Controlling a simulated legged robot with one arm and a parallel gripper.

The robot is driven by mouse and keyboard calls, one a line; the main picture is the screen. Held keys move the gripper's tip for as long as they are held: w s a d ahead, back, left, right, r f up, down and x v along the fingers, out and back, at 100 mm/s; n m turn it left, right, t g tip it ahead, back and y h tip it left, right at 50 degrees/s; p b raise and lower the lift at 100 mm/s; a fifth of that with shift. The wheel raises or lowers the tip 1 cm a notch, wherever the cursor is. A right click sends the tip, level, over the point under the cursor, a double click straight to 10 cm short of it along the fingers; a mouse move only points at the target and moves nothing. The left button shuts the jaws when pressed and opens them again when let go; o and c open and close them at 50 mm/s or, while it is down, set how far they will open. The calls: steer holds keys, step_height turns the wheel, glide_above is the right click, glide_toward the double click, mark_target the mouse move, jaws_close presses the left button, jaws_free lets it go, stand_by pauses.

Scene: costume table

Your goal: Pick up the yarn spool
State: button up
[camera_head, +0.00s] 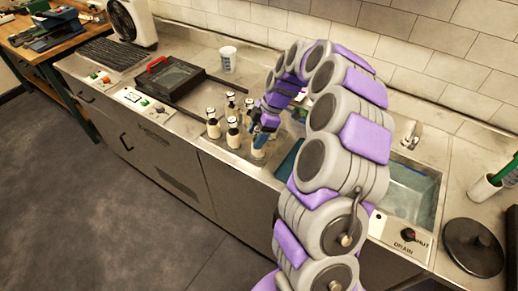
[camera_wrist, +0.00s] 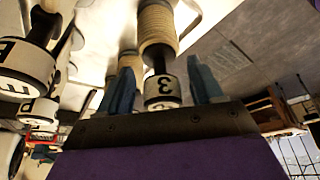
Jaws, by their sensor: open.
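Several cream yarn spools with dark necks and lettered white caps stand on the counter, one of them a spool (camera_head: 213,127) at the left of the group. My gripper (camera_head: 262,134) is above the spool nearest the sink (camera_head: 257,153). In the wrist view my gripper (camera_wrist: 160,66) is open, its two blue fingers on either side of a wound yarn spool (camera_wrist: 157,32) with a cap marked like a 3. Gaps show between the fingers and this spool. Other capped spools (camera_wrist: 22,72) are at the left of the wrist view.
A white cup (camera_head: 228,60) and a black case with a red handle (camera_head: 170,76) stand behind the spools. The sink (camera_head: 412,192) is to the right of my arm. A round black lid (camera_head: 472,246) lies at the far right.

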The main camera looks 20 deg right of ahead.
steer(key=shift+c, duration=0.3)
steer(key=shift+a, duration=0.2)
steer(key=c, duration=0.4)
steer(key=shift+d, duration=0.1)
jaws_close()
